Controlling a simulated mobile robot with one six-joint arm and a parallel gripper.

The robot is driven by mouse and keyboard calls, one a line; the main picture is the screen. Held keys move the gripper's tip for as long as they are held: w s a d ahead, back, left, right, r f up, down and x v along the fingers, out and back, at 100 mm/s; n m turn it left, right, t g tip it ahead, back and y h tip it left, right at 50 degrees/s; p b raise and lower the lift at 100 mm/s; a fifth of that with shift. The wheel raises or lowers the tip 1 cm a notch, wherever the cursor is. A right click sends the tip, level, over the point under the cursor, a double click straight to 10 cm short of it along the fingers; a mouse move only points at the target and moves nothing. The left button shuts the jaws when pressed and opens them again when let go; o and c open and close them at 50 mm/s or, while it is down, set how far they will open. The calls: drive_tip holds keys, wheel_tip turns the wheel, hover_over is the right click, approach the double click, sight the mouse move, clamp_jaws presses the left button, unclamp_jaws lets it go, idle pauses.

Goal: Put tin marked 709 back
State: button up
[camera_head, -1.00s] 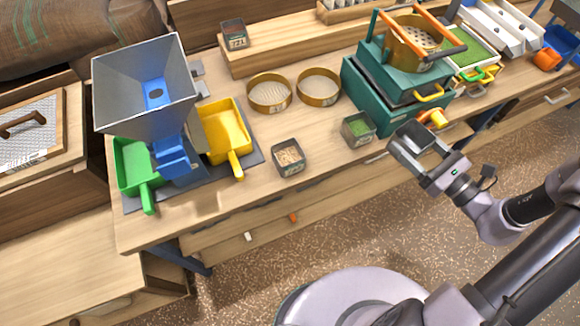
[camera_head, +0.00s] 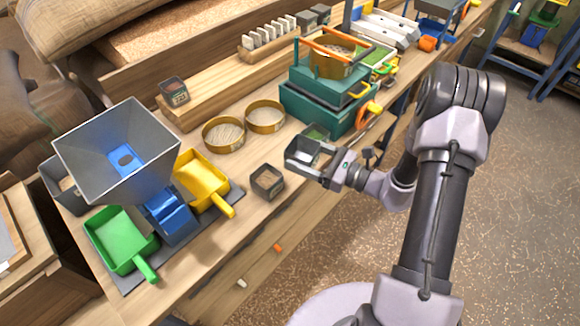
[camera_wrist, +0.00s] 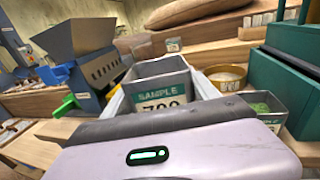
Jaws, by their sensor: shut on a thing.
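My gripper (camera_head: 309,156) is shut on a grey open tin (camera_head: 299,158) and holds it up at the front edge of the bench. In the wrist view the tin (camera_wrist: 158,72) sits between the fingers, roughly upright, with a green and white label reading SAMPLE. The number below starts with 7; its lower part is hidden by my gripper (camera_wrist: 160,100). No contents show in the tin. A tin with green contents (camera_head: 318,131) stands just behind it, partly hidden. Another small tin (camera_head: 267,182) stands on the bench to the left.
A labelled tin (camera_head: 174,91) stands on the raised wooden shelf (camera_head: 215,92). Two round sieves (camera_head: 224,134) and a teal sieve machine (camera_head: 318,105) stand behind. A grey hopper (camera_head: 110,160) with green (camera_head: 117,238) and yellow (camera_head: 203,180) scoops is at left.

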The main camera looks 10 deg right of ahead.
drive_tip(key=w+f+m+t+h, duration=0.2)
drive_tip(key=w+m+t+h, duration=0.1)
drive_tip(key=w, duration=0.6)
wheel_tip(320, 180, down, 10)
drive_tip(key=b, duration=0.3)
drive_tip(key=shift+w+a+f, duration=0.1)
drive_tip(key=shift+w+f, duration=0.05)
drive_tip(key=shift+f, duration=0.1)
drive_tip(key=shift+r, duration=0.15)
drive_tip(key=shift+b, duration=0.35)
drive_tip(key=o, duration=1.6)
drive_tip(key=shift+c, duration=0.2)
